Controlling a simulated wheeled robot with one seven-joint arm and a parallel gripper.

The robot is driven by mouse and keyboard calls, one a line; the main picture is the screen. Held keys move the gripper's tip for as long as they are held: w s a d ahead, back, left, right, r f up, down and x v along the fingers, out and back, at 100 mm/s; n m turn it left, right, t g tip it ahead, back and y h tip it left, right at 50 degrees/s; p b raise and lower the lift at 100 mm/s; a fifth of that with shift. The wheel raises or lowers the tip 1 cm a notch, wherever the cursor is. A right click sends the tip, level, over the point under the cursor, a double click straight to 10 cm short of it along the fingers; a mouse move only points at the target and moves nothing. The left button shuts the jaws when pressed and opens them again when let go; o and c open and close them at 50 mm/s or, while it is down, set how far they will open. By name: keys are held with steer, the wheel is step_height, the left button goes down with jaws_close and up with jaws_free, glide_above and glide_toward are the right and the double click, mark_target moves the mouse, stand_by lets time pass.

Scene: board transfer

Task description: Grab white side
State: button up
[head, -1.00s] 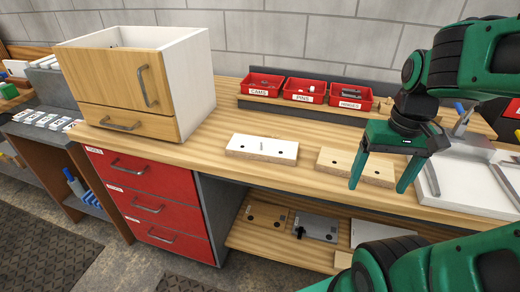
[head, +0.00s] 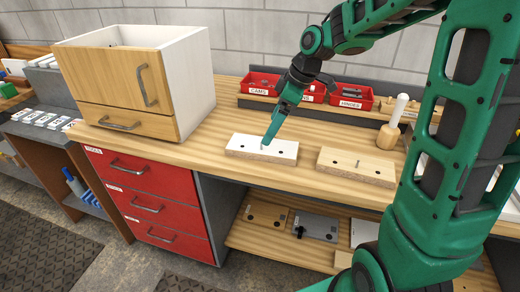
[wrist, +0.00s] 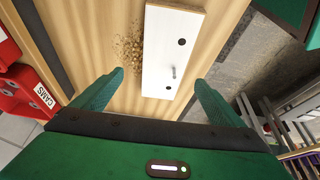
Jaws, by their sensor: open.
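The white side (head: 250,149) is a flat white board with dark holes and a small metal pin, lying on the wooden workbench. It also shows in the wrist view (wrist: 168,50), ahead of and between my fingers. My gripper (head: 268,142) is over the board in the head view, pointing down. In the wrist view my gripper (wrist: 158,85) is open and empty, with one finger on each side of the board's near end. Whether the fingertips touch the board cannot be told.
A wooden board (head: 356,166) with a pin lies to the right on the bench. Red bins (head: 351,96) stand behind. A wood and white cabinet (head: 190,80) stands at left. A white-topped wooden-based tool (head: 390,130) stands at back right. Sawdust (wrist: 130,47) lies beside the white board.

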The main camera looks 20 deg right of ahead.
mark_target(263, 149)
steer(key=shift+x, duration=1)
steer(key=x, duration=0.2)
steer(key=s+x, duration=0.1)
steer(key=x, duration=0.1)
steer(key=shift+w+a+f, duration=0.1)
steer(key=shift+f, duration=0.1)
steer(key=shift+w+a+f, duration=0.15)
steer(key=shift+a+f, duration=0.05)
steer(key=shift+f, duration=0.35)
steer(key=c, duration=1.4)
steer(key=shift+r, duration=0.15)
